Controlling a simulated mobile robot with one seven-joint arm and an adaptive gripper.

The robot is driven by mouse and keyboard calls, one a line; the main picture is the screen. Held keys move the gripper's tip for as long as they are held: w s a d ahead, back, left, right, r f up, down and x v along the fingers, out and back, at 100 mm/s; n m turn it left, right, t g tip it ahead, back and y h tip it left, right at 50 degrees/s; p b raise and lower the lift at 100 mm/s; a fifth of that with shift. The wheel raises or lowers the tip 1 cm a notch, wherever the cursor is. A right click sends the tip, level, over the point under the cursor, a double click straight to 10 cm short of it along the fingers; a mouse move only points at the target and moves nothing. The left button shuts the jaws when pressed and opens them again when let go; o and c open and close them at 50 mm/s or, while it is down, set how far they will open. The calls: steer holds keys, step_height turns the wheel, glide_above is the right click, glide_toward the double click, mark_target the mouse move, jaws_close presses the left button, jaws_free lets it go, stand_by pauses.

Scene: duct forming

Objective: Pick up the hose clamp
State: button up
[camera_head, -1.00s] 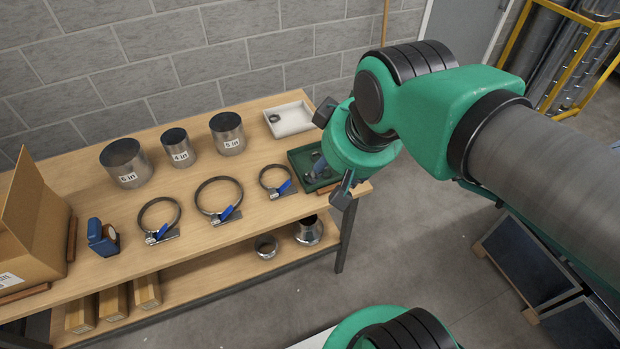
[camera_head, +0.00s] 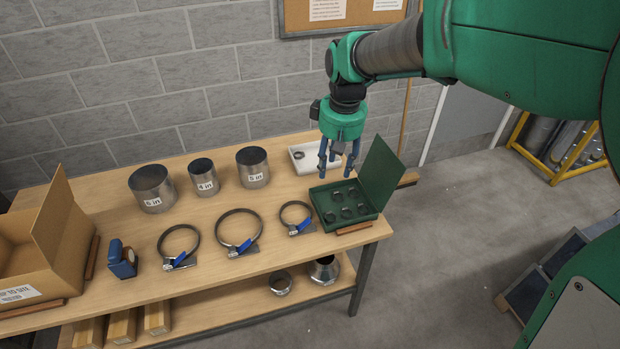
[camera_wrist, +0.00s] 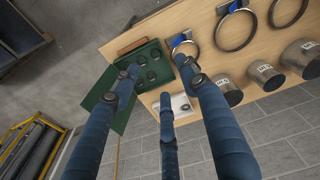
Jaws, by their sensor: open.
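Three large ring clamps with blue handles lie in a row on the bench: left (camera_head: 178,247), middle (camera_head: 238,232) and right (camera_head: 296,218). Smaller dark rings (camera_head: 345,202) sit in an open green case (camera_head: 322,212) at the bench's right end. One small ring (camera_head: 299,155) lies in a white tray (camera_head: 303,167) behind it. I cannot tell which of these is the hose clamp meant. My three-fingered gripper (camera_head: 338,163) points down, open and empty, above the tray and case area. The wrist view shows its spread fingers (camera_wrist: 163,85) with the green case (camera_wrist: 143,70) beyond them.
Three metal duct collars (camera_head: 203,177) stand at the back of the bench. A cardboard box (camera_head: 40,250) and a blue tool (camera_head: 121,260) are at the left. The case's raised lid (camera_head: 380,172) stands right of my gripper. Bare wood lies between the collars and large clamps.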

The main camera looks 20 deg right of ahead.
steer(key=w+d+f+n+g, duration=0.1)
steer(key=w+d+f, duration=0.2)
steer(key=w+f, duration=0.4)
steer(key=w+d+f+n+g, duration=0.1)
steer(key=w+f, duration=0.5)
steer(key=f, duration=0.8)
steer(key=shift+w+d+f+n+g+y, duration=0.2)
steer(key=shift+w+d+n+g+y, duration=0.3)
steer(key=shift+d, duration=0.65)
steer(key=shift+s+f, duration=0.1)
steer(key=shift+s, duration=0.05)
glide_above(331, 216)
steer(key=w, duration=0.1)
steer(key=shift+w+d+f+b, duration=0.1)
steer(key=shift+f+b, duration=0.1)
steer(key=shift+f, duration=1.85)
steer(key=shift+d+f+b, duration=0.1)
steer(key=shift+f+b, duration=0.05)
steer(key=shift+f, duration=1.9)
steer(key=shift+f, duration=0.1)
steer(key=shift+s+a+f+b, duration=0.15)
steer(key=shift+f+b, duration=0.1)
steer(key=shift+f, duration=1)
steer(key=shift+s+a+f+b, duration=0.15)
steer(key=shift+f+b, duration=0.1)
steer(key=shift+f, duration=0.95)
steer(key=shift+s+f, duration=0.15)
